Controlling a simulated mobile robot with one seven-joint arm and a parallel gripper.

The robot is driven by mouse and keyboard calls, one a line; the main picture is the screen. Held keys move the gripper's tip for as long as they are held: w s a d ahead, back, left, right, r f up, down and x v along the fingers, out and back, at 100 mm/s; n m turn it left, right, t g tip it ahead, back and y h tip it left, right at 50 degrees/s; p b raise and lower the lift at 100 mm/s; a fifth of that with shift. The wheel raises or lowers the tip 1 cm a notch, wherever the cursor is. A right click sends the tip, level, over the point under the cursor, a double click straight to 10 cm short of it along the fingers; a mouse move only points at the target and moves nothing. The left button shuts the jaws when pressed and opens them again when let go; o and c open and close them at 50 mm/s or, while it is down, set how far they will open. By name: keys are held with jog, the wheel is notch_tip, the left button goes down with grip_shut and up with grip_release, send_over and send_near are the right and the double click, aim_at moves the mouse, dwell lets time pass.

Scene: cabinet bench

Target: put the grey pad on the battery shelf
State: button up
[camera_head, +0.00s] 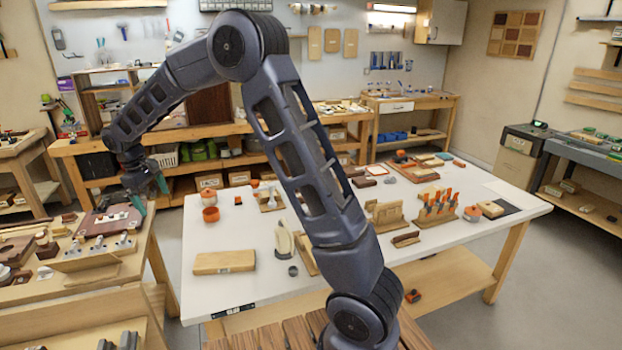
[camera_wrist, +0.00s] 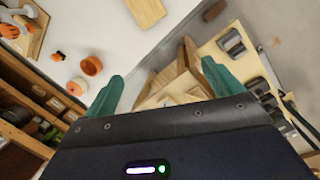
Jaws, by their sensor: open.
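My gripper (camera_head: 151,196) is open, with teal fingers, above the wooden bench at the left in the head view. In the wrist view the open gripper (camera_wrist: 160,85) has nothing between its fingertips; wooden pieces lie below and beyond them. I cannot tell for sure which thing is the grey pad. Dark grey blocks (camera_head: 129,339) lie on a lower wooden board at the bottom left, and similar grey pieces (camera_wrist: 232,42) show at the right in the wrist view. No shelf is clearly marked as the battery shelf.
A white table (camera_head: 235,287) fills the middle, with a wooden board (camera_head: 224,262), orange cups (camera_head: 210,214) and a rack of orange-handled tools (camera_head: 437,206). The left bench (camera_head: 97,278) is crowded. Grey floor (camera_head: 168,235) lies between bench and table.

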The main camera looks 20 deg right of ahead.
jog(key=s+d+r+m+t+y, duration=0.1)
jog(key=s+d+r+m, duration=0.15)
jog(key=d+r, duration=0.45)
jog(key=s+d+r+m, duration=0.1)
jog(key=s+d+r, duration=0.15)
jog(key=d, duration=0.95)
jog(key=s+d+r+m+t+y, duration=0.1)
jog(key=s+d+r+m, duration=0.2)
jog(key=d, duration=0.6)
jog(key=s+d+m+t, duration=0.2)
jog(key=s+d+m, duration=0.3)
jog(key=s+d, duration=1.2)
jog(key=s, duration=0.3)
jog(key=shift+f, duration=0.4)
